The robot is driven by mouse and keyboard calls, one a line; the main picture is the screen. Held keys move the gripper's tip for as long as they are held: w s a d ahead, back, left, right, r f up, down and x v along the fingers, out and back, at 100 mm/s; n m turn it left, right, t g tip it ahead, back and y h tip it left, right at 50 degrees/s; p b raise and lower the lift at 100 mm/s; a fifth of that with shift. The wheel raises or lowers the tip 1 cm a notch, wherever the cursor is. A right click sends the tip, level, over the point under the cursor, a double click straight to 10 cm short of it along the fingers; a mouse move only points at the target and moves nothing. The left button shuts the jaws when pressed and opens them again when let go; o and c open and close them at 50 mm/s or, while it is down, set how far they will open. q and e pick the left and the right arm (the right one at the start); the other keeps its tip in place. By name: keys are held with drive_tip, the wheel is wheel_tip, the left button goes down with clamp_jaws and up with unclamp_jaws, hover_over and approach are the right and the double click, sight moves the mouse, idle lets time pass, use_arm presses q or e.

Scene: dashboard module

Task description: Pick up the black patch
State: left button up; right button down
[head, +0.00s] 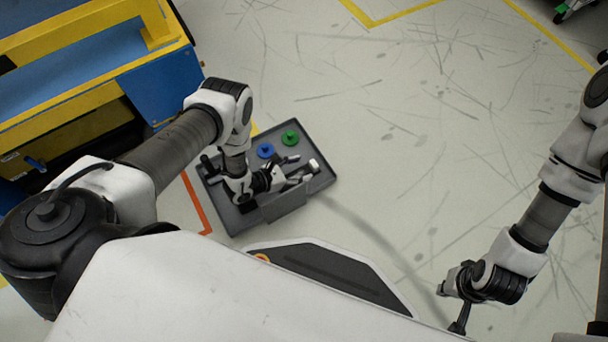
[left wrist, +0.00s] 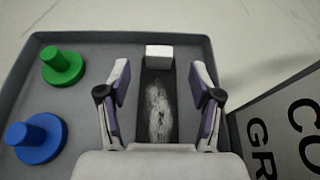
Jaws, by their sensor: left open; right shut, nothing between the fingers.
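A dark strip with a pale, scuffed surface (left wrist: 159,112), which looks like the black patch, lies in the grey tray (left wrist: 225,78) in the left wrist view. A white block (left wrist: 159,57) is at its far end; it also shows in the head view (head: 313,165). My left gripper (head: 297,169) is over the tray, open, with its fingers on either side of the strip in the left wrist view (left wrist: 160,75). I cannot tell whether they touch it. The strip's near end is hidden by the gripper. My right gripper (head: 456,304) is shut and empty, low at the right.
A blue knob (left wrist: 38,138) and a green knob (left wrist: 63,66) stand in the tray, left of the fingers in the wrist view. A lettered grey panel (left wrist: 285,125) is at the right there. A yellow and blue frame (head: 150,75) is at upper left. The floor right of the tray is clear.

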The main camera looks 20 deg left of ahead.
sight(312, 167)
use_arm(q)
drive_tip(key=b+x, duration=0.3)
drive_tip(key=x, duration=0.2)
drive_tip(key=shift+w+d+f, duration=0.1)
drive_tip(key=shift+w+d, duration=0.05)
drive_tip(key=shift+w, duration=0.1)
drive_tip(key=shift+w+d+b, duration=0.2)
drive_tip(key=shift+w+b, duration=0.05)
drive_tip(key=shift+b, duration=0.1)
drive_tip(key=c, duration=1)
drive_tip(key=shift+c, duration=0.2)
